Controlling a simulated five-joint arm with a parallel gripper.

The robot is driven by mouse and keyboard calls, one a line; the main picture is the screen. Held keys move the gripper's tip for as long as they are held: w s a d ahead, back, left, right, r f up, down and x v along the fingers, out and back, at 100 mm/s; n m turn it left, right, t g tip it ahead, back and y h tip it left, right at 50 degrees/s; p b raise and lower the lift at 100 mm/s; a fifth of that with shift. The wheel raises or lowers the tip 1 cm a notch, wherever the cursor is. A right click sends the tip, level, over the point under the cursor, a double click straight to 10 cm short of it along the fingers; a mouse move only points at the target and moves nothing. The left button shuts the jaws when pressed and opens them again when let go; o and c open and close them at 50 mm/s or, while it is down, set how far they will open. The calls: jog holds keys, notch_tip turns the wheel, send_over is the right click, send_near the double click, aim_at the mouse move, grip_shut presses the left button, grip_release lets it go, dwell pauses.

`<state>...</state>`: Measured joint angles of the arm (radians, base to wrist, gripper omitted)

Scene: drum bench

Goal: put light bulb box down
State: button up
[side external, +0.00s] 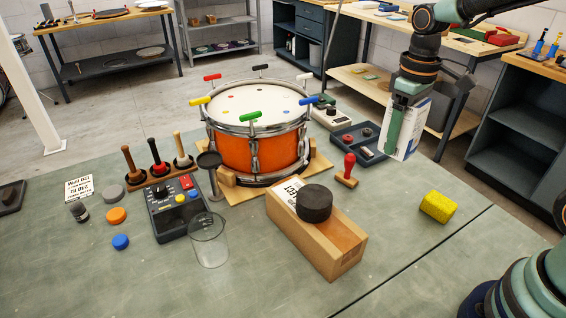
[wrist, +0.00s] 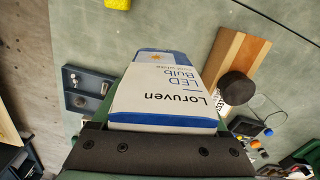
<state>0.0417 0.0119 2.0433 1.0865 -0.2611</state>
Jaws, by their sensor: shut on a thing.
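My gripper (side external: 403,124) points down over the right back part of the bench and is shut on the light bulb box (side external: 405,140). The box is white with blue edges and hangs upright beside the green fingers, above the bench. In the wrist view the light bulb box (wrist: 165,95) fills the middle, with "Loruven LED Bulb" print on its face. My gripper (wrist: 150,140) shows there as a dark bar across the bottom, and its fingertips are mostly hidden by the box.
An orange drum (side external: 258,145) stands on a wooden base at the middle back. A dark tray (side external: 358,140), a red-handled stamp (side external: 348,172), a wooden block with a black puck (side external: 314,203) and a yellow sponge (side external: 438,206) are nearby. Bare bench lies between the block and sponge.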

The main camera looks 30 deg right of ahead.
jog(key=shift+s+a+f+m, duration=0.25)
jog(key=shift+s+a+m, duration=0.45)
jog(key=shift+m, duration=0.6)
jog(key=shift+w, duration=0.1)
jog(key=w+a+r, duration=0.2)
jog(key=w+a, duration=0.1)
jog(key=w, duration=0.2)
notch_tip(320, 180, down, 19)
jog(key=shift+w+f, duration=0.1)
jog(key=shift+f, duration=0.1)
jog(key=o, duration=1.2)
jog(key=shift+o, duration=0.2)
